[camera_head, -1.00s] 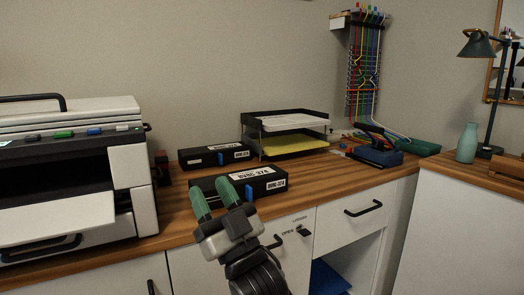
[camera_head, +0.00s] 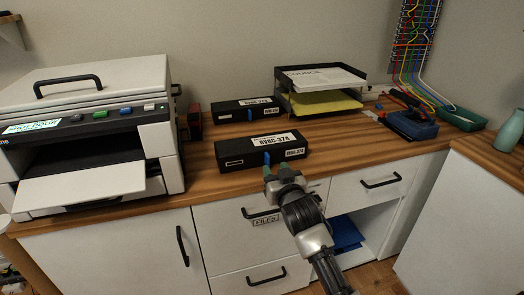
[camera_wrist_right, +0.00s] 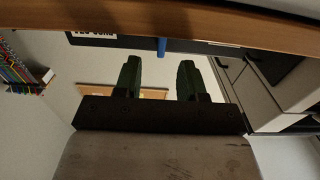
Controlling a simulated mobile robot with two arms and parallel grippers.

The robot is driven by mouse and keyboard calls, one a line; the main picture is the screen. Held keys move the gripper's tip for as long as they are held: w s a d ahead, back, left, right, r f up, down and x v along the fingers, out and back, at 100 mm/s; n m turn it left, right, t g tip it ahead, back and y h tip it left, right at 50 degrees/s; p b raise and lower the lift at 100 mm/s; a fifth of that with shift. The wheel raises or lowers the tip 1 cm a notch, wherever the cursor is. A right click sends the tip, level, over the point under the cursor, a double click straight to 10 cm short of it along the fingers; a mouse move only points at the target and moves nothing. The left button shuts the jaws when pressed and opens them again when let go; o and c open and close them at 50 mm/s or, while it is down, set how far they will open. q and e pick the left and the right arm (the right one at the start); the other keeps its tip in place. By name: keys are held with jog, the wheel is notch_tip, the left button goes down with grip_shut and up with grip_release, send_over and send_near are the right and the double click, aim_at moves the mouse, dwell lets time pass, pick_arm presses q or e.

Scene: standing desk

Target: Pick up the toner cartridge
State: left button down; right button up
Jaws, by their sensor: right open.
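A long black toner cartridge (camera_head: 262,149) with white labels and a blue tab lies near the front edge of the desk. A similar, shorter-looking black cartridge (camera_head: 243,110) lies behind it. My right gripper (camera_head: 274,187) is in front of the nearer cartridge, by the desk's front edge, with green fingers partly hidden by its own body. In the right wrist view the fingers (camera_wrist_right: 158,77) are apart with nothing between them. There the cartridge's dark side (camera_wrist_right: 205,47) and blue tab (camera_wrist_right: 162,46) show beyond the fingertips. My left gripper is out of view.
A white printer (camera_head: 90,135) stands at the left. A two-level paper tray (camera_head: 322,103) is at the back, with blue tools (camera_head: 412,123) and a green tray (camera_head: 462,119) to its right. White drawers (camera_head: 245,255) are below the wooden desk top (camera_head: 190,188).

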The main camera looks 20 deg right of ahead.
aim_at(269, 158)
jog(key=shift+w, duration=0.3)
jog(key=w, duration=0.2)
jog(key=w+b, duration=0.1)
jog(key=w, duration=0.1)
jog(key=shift+w+a+r, duration=0.2)
jog(key=shift+w, duration=0.3)
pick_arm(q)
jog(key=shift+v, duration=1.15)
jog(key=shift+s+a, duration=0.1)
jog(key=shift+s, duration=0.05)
pick_arm(e)
jog(key=shift+c, duration=0.4)
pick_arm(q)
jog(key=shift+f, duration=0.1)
pick_arm(e)
grip_shut()
jog(key=shift+r, duration=0.2)
